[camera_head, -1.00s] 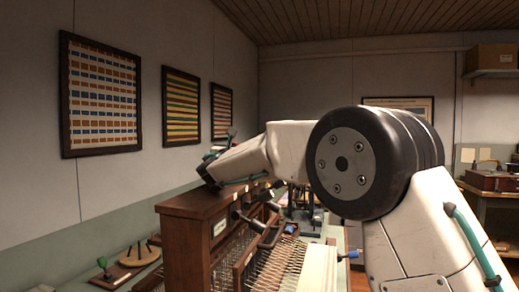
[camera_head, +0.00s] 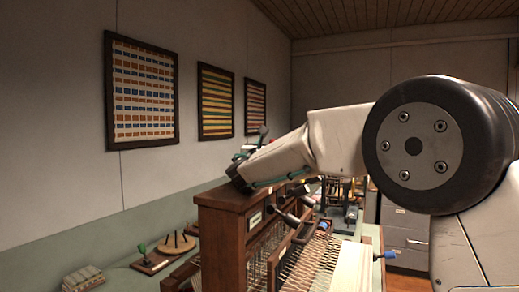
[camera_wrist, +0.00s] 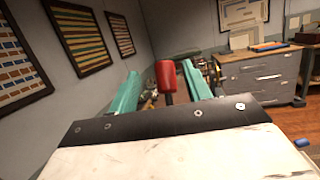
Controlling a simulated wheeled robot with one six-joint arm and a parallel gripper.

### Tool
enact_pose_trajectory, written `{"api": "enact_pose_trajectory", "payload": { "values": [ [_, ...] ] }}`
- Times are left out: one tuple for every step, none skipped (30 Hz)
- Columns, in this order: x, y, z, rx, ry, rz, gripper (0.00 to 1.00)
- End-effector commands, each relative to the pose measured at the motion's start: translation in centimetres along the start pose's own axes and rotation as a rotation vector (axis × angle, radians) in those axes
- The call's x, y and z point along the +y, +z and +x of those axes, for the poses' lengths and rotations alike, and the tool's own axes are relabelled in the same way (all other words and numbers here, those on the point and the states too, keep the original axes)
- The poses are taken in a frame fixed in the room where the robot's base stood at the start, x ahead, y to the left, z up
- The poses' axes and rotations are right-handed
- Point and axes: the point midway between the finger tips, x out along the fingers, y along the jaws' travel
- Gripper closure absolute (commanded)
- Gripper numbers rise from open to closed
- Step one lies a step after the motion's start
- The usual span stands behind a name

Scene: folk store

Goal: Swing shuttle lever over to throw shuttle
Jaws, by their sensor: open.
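In the wrist view, a red knob (camera_wrist: 166,76) on a dark stem stands upright between the two teal fingers of my gripper (camera_wrist: 161,88). It looks like the handle of the shuttle lever. The fingers are apart, with space visible on both sides of the knob; I cannot tell whether either touches it. In the head view, the wooden loom (camera_head: 222,232) stands below my arm, with dark-handled levers (camera_head: 285,216) on its front and pale threads running to the right. My arm hides the red knob and my fingertips there.
A blue-tipped handle (camera_head: 384,255) sticks out at the loom's right. Framed weavings hang on the wall. Drawers (camera_wrist: 262,78) stand at the back right.

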Motion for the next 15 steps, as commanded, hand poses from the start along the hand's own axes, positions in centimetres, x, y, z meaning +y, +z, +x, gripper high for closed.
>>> {"api": "enact_pose_trajectory", "payload": {
  "values": [
    [0.1, 0.1, -1.5, 0.001, 0.004, 0.0, 0.51],
    [0.1, 0.4, -2.2, 0.0, 0.004, 0.001, 0.51],
    [0.1, 0.7, -3.1, 0.0, 0.003, 0.002, 0.51],
    [0.1, 0.9, -3.9, 0.001, 0.004, 0.001, 0.51],
    [0.1, 1.1, -4.6, 0.0, 0.003, 0.002, 0.51],
    [0.1, 1.3, -5.5, 0.0, 0.003, 0.001, 0.51],
    [0.1, 1.5, -6.3, 0.0, 0.004, 0.001, 0.51],
    [0.1, 1.7, -7.0, 0.0, 0.004, 0.001, 0.51],
    [0.1, 1.9, -7.8, 0.0, 0.003, 0.002, 0.51],
    [0.1, 2.0, -8.4, 0.001, 0.004, 0.001, 0.51],
    [0.2, 2.3, -9.0, 0.0, 0.003, 0.002, 0.51],
    [0.1, 2.4, -9.7, 0.0, 0.002, 0.002, 0.51],
    [0.1, 2.5, -10.2, 0.001, 0.003, 0.001, 0.51],
    [0.2, 2.6, -10.6, 0.0, 0.003, 0.001, 0.51],
    [0.2, 2.8, -11.1, -0.001, 0.002, 0.001, 0.51]
  ]
}}
